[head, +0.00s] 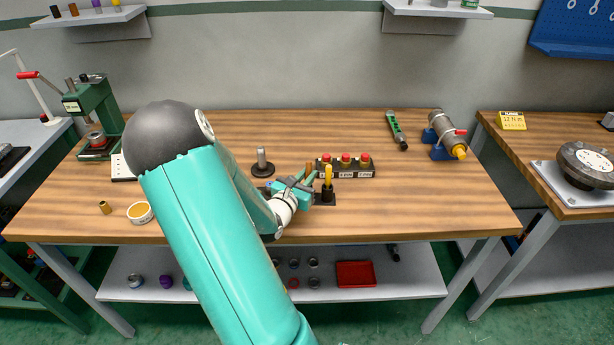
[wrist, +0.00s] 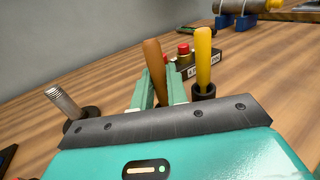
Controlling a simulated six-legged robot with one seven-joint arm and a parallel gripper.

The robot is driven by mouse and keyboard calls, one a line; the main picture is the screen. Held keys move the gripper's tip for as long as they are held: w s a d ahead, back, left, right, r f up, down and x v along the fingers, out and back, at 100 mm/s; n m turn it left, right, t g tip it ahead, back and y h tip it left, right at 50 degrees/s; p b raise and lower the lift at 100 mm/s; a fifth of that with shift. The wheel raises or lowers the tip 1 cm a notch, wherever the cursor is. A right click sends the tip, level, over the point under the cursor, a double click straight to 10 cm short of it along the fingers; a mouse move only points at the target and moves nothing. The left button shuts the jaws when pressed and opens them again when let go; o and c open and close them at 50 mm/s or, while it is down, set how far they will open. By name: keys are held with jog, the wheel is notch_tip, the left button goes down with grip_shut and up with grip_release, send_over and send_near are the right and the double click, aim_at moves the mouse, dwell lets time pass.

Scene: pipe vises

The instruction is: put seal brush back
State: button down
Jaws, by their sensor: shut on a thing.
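My gripper (head: 309,180) is over the front middle of the wooden bench. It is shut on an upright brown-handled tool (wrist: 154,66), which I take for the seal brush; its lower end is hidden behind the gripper. The brown handle also shows in the head view (head: 308,167). Just right of it, a yellow-handled tool (wrist: 203,55) stands upright in a black holder (wrist: 203,93). In the head view the black holder (head: 327,196) is right beside my gripper. I cannot tell whether the brush touches the holder.
A block with red buttons (head: 345,170) stands close behind the holder. A metal post on a black base (head: 262,165) stands to the left. A pipe in a blue vise (head: 445,135) and a green tool (head: 396,130) are at the back right. The right front of the bench is clear.

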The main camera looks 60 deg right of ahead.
jog(key=c, duration=1.4)
grip_release()
jog(key=shift+f, duration=0.1)
jog(key=a, duration=1.3)
jog(key=shift+w+a+f, duration=0.3)
jog(key=shift+w+a, duration=0.1)
jog(key=w+a+r+m+t+y, duration=0.1)
jog(key=a+r+m+y, duration=0.4)
jog(key=a, duration=0.6)
jog(key=w+a+r+m+t+y, duration=0.1)
jog(key=a+r+m+t+y, duration=0.2)
jog(key=a, duration=0.9)
jog(key=w+a+r+m+t+y, duration=0.1)
jog(key=a+r+m+t+y, duration=0.1)
jog(key=a+r+m+y, duration=0.7)
jog(key=shift+a+r+t+y, duration=0.15)
jog(key=shift+a+y, duration=0.1)
jog(key=shift+a, duration=0.6)
jog(key=shift+a+r+t+y, duration=0.15)
jog(key=shift+a+y, duration=0.1)
jog(key=shift+a, duration=0.55)
